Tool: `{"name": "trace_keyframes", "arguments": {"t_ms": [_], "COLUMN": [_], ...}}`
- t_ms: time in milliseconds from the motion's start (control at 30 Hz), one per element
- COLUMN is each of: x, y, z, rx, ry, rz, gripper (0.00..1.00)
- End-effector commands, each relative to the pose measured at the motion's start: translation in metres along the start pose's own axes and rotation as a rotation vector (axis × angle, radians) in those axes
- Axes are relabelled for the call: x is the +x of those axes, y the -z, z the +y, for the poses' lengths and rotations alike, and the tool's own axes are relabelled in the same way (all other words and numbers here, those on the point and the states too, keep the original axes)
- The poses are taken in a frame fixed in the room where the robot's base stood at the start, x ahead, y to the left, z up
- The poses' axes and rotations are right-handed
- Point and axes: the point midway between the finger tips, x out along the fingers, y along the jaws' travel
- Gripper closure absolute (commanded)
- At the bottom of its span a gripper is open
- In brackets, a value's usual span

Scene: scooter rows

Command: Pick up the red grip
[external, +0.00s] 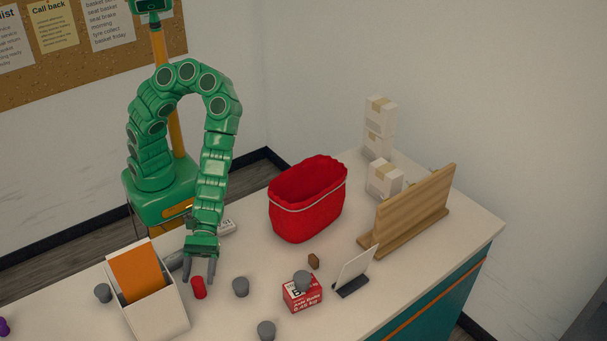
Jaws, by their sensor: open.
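The red grip (199,288) is a small red cylinder standing on the white counter, to the right of the white box with an orange panel. My gripper (199,280) points down at the end of the green arm, with its fingers apart. Its fingertips are close to the red grip, near its top and left side. I cannot tell whether they touch it. The grip is not visibly held.
Grey cylinders (240,287) stand nearby, one atop a red-and-white box (302,294). The white box (154,318) is close on the left. A red fabric basket (308,200), a card stand (356,272) and a wooden rack (414,212) stand to the right.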

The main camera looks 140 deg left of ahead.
Motion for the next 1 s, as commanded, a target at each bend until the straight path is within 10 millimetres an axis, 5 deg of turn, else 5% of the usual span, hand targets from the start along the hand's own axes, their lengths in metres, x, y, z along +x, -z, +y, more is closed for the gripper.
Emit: {"name": "trace_keyframes", "arguments": {"t_ms": [700, 1000], "x": [0.051, 0.057], "y": [-0.004, -0.004], "z": [0.005, 0.006], "rx": [-0.002, -0.001], "ry": [0.001, -0.001], "rz": [-0.001, -0.001], "gripper": [0.37, 0.37]}}
